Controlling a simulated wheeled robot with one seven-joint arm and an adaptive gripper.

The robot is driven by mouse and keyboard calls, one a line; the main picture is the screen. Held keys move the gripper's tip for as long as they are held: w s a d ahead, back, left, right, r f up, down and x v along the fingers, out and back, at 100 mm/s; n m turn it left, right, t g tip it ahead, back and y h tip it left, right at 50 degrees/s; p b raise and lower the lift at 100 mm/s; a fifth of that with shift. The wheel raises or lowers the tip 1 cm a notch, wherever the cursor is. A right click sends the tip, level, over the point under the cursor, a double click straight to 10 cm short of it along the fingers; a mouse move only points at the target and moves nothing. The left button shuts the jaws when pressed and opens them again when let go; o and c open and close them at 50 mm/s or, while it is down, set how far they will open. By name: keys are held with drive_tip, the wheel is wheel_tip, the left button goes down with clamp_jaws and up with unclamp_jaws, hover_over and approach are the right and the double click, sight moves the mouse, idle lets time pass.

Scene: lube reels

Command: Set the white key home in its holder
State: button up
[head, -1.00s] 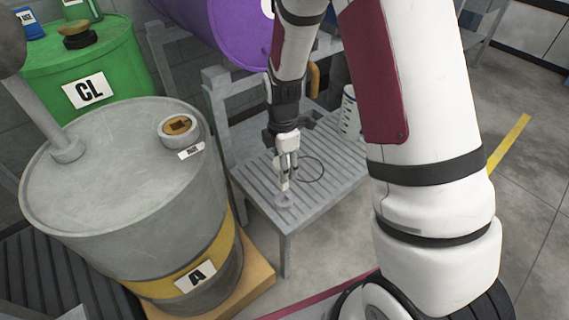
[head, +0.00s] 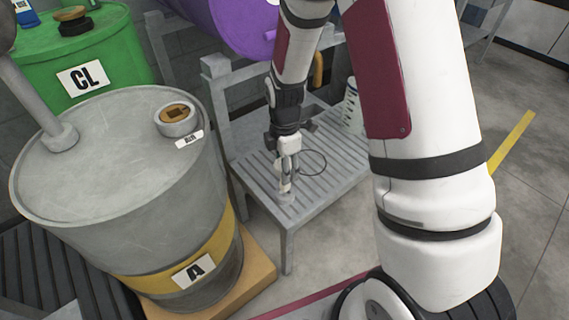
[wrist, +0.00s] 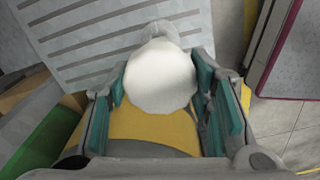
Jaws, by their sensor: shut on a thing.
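My gripper (head: 286,172) is over the slatted grey bench (head: 332,172) in the head view. It is shut on the white key (wrist: 160,78), whose broad rounded white end fills the gap between the teal finger pads in the wrist view. In the head view the key (head: 285,186) is a small pale piece below the fingers. A small grey ring-like piece (head: 287,198), seemingly the holder, sits on the bench just under the key. I cannot tell whether key and holder touch. In the wrist view the key hides most of what lies beyond it.
A grey drum (head: 110,150) marked A stands left of the bench on a wooden pallet (head: 255,285). A green drum (head: 115,45) marked CL is behind it. A purple drum (head: 225,22), a white bottle (head: 351,108) and a thin dark loop (head: 315,162) are near the bench.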

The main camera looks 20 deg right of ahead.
drive_tip(key=shift+f, duration=0.35)
drive_tip(key=shift+f+b, duration=1.3)
drive_tip(key=shift+f, duration=0.45)
idle(0.3)
drive_tip(key=o, duration=1.3)
wheel_tip(320, 180, up, 12)
